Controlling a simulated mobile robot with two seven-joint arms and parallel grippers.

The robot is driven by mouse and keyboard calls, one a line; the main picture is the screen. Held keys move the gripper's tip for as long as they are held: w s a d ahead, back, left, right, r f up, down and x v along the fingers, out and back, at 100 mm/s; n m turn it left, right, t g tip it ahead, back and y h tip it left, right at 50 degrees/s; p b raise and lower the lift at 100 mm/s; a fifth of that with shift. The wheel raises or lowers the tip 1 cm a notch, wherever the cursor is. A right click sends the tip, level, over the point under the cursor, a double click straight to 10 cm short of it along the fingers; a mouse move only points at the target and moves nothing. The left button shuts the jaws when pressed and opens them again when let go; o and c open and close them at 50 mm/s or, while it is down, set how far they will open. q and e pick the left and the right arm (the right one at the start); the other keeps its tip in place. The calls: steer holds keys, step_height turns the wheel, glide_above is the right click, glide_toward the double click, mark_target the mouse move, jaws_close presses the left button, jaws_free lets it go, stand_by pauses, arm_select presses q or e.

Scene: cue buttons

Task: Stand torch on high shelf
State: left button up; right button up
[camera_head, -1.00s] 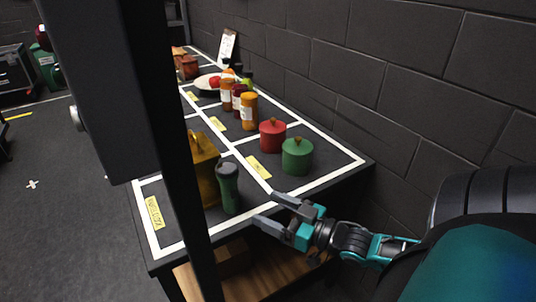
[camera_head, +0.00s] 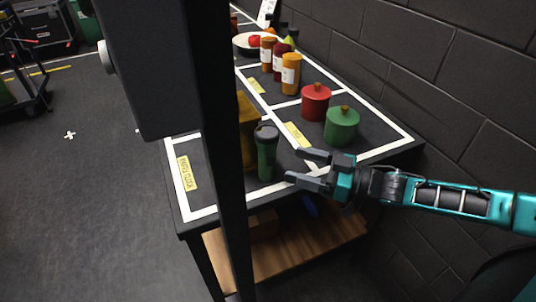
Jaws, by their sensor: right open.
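A dark green torch (camera_head: 267,153) with a black head stands upright at the near end of the black prop table (camera_head: 221,201), in the camera_head view. My right gripper (camera_head: 293,166) is open and empty. Its fingers point left toward the torch, with the tips just right of it; they look apart from it. My left gripper is not in view. A wooden lower shelf (camera_head: 285,251) shows under the table top; no high shelf can be clearly made out.
A yellow-brown box (camera_head: 247,130) stands just behind the torch, partly hidden by a dark vertical post (camera_head: 223,150). Green (camera_head: 341,126) and red (camera_head: 315,103) lidded pots and several bottles stand farther back. A block wall (camera_head: 460,100) bounds the right.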

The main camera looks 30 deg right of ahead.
mark_target(273, 178)
steer(key=x, duration=0.5)
steer(key=shift+w+a, duration=0.2)
steer(key=shift+a, duration=0.15)
steer(key=shift+w+a+b, duration=0.3)
steer(key=shift+w+a, duration=0.05)
steer(key=shift+c, duration=0.3)
steer(key=shift+r, duration=0.1)
jaws_close()
steer(key=shift+r, duration=0.1)
